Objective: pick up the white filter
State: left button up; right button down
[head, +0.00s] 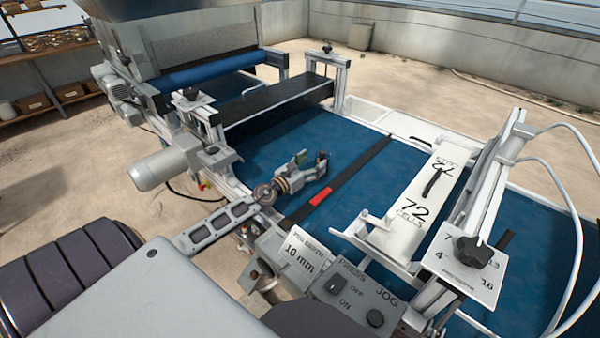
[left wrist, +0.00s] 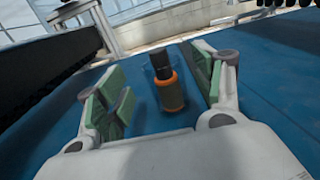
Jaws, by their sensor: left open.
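I cannot make out a white filter in either view. In the left wrist view a small upright cylinder (left wrist: 170,92), dark on top with an orange lower body and a clear-looking sleeve, stands on the blue belt (left wrist: 55,110). It is between the spread green-padded fingers of my left gripper (left wrist: 162,88), with gaps on both sides. In the head view my left gripper (head: 312,166) is open just above the belt (head: 285,140). A small dark shape at its tips may be the same cylinder, but I cannot tell. My right gripper is not in view.
A black strip with a red patch (head: 320,196) crosses the belt. A white plate marked 72 (head: 411,205) lies to the right. A black bridge (head: 278,102) spans the belt behind. A control box (head: 350,290) stands in front. The belt beside the gripper is mostly clear.

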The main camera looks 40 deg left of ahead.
pick_arm(q)
jog(key=shift+s+a, duration=0.15)
jog(key=shift+s, duration=1.05)
jog(key=shift+s+a+b, duration=0.15)
jog(key=shift+s+b, duration=0.5)
jog(key=shift+s, duration=1)
jog(key=shift+a, duration=0.1)
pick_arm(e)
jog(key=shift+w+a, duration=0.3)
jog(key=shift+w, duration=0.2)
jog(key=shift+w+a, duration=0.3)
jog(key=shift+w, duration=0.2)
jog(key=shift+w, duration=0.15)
